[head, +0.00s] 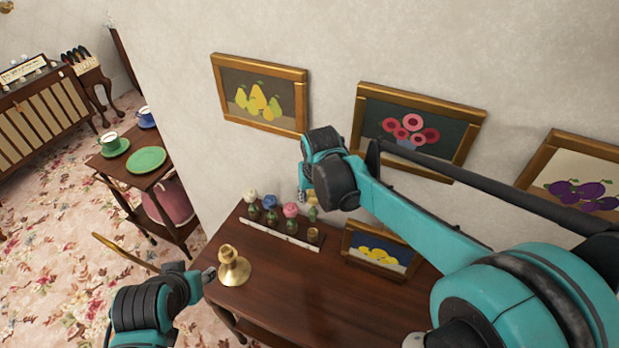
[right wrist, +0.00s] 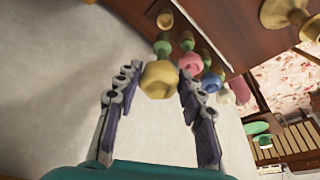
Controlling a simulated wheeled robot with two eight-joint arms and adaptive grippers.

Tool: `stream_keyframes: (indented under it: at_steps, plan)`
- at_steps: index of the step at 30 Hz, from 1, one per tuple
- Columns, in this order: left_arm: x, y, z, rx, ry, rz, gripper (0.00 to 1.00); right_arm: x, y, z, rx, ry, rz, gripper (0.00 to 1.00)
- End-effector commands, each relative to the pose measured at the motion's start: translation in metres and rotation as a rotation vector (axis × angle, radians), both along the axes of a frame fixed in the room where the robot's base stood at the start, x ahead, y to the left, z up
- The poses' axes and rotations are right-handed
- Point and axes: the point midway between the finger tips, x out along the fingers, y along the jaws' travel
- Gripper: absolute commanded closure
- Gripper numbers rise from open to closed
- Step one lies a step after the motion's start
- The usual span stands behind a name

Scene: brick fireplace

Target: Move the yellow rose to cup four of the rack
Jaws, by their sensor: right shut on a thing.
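The yellow rose (right wrist: 160,80) is between the fingers of my right gripper (right wrist: 155,85), which is shut on it. In the head view the yellow rose (head: 312,197) shows just under the right gripper (head: 309,189). Its green stem (head: 313,213) points down over the brass-coloured cup (head: 313,235) at the right end of the rack (head: 282,236). The stem looks a little above that cup, which shows no flower. The pink (head: 291,210), blue (head: 270,201) and white (head: 250,195) roses stand along the rack. My left gripper (head: 209,274) is at the table's left edge; its jaws are unclear.
A brass candlestick (head: 234,267) stands on the dark table (head: 310,300), close to the left gripper. A framed lemon picture (head: 380,250) leans right of the rack. More framed pictures hang on the wall behind. The table's front middle is clear.

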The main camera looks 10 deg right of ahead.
Motion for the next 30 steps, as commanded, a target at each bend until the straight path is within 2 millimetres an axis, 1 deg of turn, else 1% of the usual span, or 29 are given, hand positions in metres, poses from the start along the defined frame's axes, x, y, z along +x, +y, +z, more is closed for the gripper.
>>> stream_keyframes:
  at_steps: [3,15,20,30]
  plan:
    - [0.000,0.000,0.000,0.000,0.000,0.000,0.60,0.001,0.002,0.003,0.001,0.000,-0.002,0.82]
    - [0.000,0.000,0.002,0.000,0.000,0.000,0.60,0.001,0.002,0.002,0.002,0.000,0.002,0.82]
    - [0.000,0.000,-0.006,0.000,0.000,0.000,0.60,0.001,0.002,-0.009,0.002,0.000,0.002,0.82]
    - [0.000,0.000,-0.030,0.000,0.000,0.000,0.60,0.001,0.002,-0.043,0.002,0.000,0.002,0.82]
